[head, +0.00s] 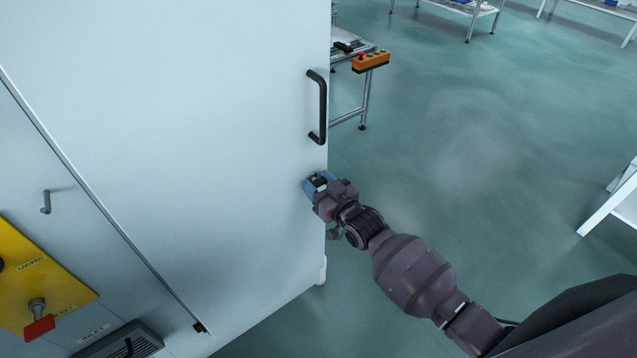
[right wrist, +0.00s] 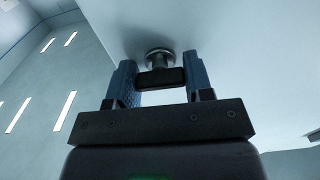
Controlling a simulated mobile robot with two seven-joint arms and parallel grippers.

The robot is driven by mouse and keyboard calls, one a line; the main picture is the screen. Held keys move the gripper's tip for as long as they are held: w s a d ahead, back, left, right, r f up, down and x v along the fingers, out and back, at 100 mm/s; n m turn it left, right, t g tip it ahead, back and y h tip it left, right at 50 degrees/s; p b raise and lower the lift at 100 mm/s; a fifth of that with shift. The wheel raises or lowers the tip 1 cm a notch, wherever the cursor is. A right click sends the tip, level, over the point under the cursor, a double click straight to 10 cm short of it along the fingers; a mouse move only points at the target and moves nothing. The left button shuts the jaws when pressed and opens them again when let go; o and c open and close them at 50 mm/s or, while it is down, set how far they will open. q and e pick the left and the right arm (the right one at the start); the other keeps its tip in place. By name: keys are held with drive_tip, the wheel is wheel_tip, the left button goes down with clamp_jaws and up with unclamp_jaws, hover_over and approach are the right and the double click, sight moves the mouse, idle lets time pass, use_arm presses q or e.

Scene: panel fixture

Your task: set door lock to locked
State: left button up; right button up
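The white cabinet door (head: 190,140) fills the left and middle of the head view. My right gripper (head: 313,180) is at its right edge, below the black handle. In the right wrist view, a dark turn-piece on a round metal base (right wrist: 160,75) sticks out from a pale surface. The two blue fingers of my right gripper (right wrist: 160,82) stand on either side of it. The turn-piece spans the gap and appears to touch both fingers. In the head view this turn-piece is largely hidden by the gripper. My left gripper is not in view.
A black door handle (head: 320,107) stands out above the gripper. A yellow panel (head: 35,280) with a red-handled switch (head: 39,326) and a "LOCKED" label is at lower left. An orange button box (head: 370,61) is on a table behind. Green floor at right is open.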

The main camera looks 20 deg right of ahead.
drive_tip(key=o, duration=0.4)
drive_tip(key=v, duration=1)
drive_tip(key=shift+s+d, duration=0.15)
drive_tip(key=shift+s, duration=0.25)
